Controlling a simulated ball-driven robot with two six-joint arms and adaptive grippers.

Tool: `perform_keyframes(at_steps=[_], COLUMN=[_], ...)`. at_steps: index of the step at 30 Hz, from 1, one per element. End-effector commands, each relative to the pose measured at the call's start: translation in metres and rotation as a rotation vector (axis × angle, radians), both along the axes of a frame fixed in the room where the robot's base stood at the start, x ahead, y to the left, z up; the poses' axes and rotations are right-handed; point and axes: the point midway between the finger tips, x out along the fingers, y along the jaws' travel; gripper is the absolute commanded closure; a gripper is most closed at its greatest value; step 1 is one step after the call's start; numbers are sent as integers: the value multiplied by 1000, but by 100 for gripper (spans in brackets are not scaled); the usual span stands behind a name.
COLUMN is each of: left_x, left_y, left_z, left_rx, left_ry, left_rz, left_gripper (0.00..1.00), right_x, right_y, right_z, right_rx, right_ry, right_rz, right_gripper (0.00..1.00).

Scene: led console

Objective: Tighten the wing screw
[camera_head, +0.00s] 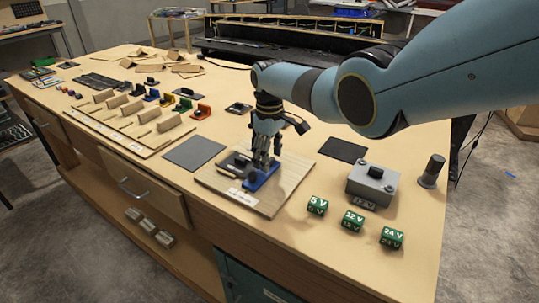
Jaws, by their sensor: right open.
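My right gripper (263,163) points down over a blue base (258,181), with its fingers open around the upper part of what stands there. The blue base sits on a light wooden board (291,176) at the front middle of the bench. A dark grey clamp-like part (235,163) lies just left of the fingers on the same board. The wing screw cannot be made out; the fingers cover that spot. Whether the fingers touch anything there is too small to tell. My left gripper is not in view.
A grey box with a black knob (375,173), a dark cylinder (432,170) and green voltage blocks (352,220) stand to the right. Dark mats (194,153) flank the board. A wooden rack (115,133) with coloured parts fills the left. The bench's front edge is close.

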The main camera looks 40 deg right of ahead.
Motion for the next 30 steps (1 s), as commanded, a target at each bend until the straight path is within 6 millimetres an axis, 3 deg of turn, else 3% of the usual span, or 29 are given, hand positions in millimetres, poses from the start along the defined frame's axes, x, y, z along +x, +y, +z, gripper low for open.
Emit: perform_keyframes(at_steps=[8,21,30], left_x=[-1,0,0], left_y=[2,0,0], left_z=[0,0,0], left_rx=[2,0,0], left_ry=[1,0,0], left_rz=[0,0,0], left_gripper=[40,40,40], right_x=[1,0,0], right_y=[0,-1,0], right_z=[11,100,120], right_rx=[0,-1,0], right_ry=[-2,-2,1], right_rz=[0,-1,0], right_gripper=[38,38,38])
